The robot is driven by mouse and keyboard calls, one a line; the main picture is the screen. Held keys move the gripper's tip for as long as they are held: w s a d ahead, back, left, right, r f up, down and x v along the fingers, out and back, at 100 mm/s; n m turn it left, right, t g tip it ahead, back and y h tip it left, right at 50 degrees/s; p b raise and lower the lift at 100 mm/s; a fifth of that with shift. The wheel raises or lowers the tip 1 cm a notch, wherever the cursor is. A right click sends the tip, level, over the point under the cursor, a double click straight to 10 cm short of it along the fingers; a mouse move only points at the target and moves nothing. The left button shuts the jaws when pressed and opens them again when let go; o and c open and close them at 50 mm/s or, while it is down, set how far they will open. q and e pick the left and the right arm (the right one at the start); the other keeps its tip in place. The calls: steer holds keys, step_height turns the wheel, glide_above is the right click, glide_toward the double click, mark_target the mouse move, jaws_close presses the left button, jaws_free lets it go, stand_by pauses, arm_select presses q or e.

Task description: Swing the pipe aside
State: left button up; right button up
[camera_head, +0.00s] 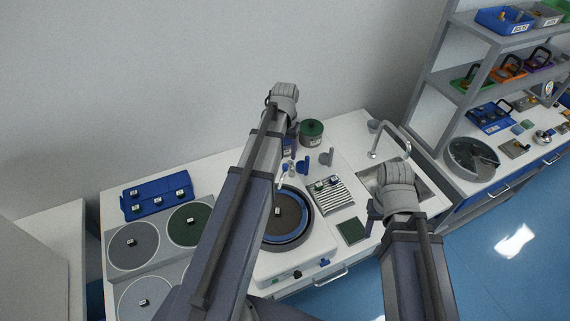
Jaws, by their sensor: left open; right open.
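A thin light pipe (281,183) stands at the back edge of the round polishing disc (291,219), partly hidden by my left arm. A curved metal tap (391,139) stands over the sink further right. I cannot tell for certain which of the two the task means. My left gripper (291,152) is open, behind and above the disc, mostly hidden by its own wrist; I see no contact with the thin pipe. My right gripper (371,214) is open and empty near the front of the sink, apart from the tap.
A ribbed drying tray (333,196) and a dark green pad (351,231) lie right of the disc. A green-topped round container (311,130) stands behind. Grey and green discs (133,246) and a blue rack (157,197) are at left. Shelves (480,65) stand at right.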

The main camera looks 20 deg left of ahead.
mark_target(285, 165)
arm_select(q)
step_height(285, 165, down, 7)
steer(key=b, duration=0.6)
steer(key=shift+r, duration=0.2)
jaws_close()
stand_by(1.0)
